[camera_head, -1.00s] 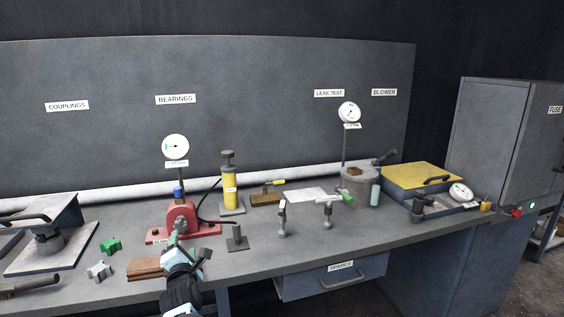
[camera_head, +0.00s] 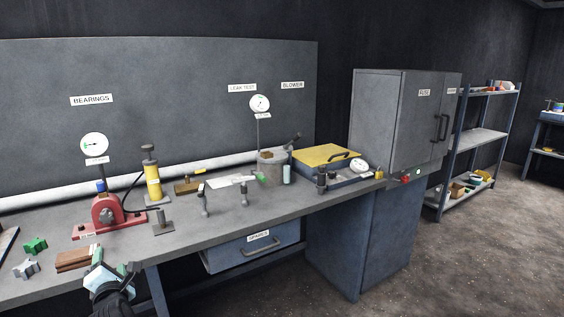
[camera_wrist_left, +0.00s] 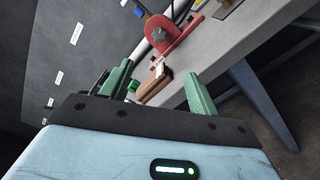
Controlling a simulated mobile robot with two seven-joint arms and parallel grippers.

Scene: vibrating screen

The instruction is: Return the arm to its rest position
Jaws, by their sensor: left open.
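My left gripper (camera_head: 114,268) is low at the left in the head view, in front of the workbench's front edge. In the left wrist view its two green fingers (camera_wrist_left: 160,92) are spread apart with nothing between them touching. Beyond the fingers is a brown wooden block (camera_wrist_left: 154,88), which also lies on the bench in the head view (camera_head: 76,259). The red bearing press (camera_head: 108,213) stands behind it. My right gripper is not in view.
The grey workbench (camera_head: 190,238) holds a yellow cylinder (camera_head: 153,182), small stands and a yellow-topped box (camera_head: 326,155). The spares drawer (camera_head: 255,250) is below. A grey cabinet (camera_head: 385,120) and a shelf rack (camera_head: 484,136) stand right. Open floor (camera_head: 465,260) lies in front.

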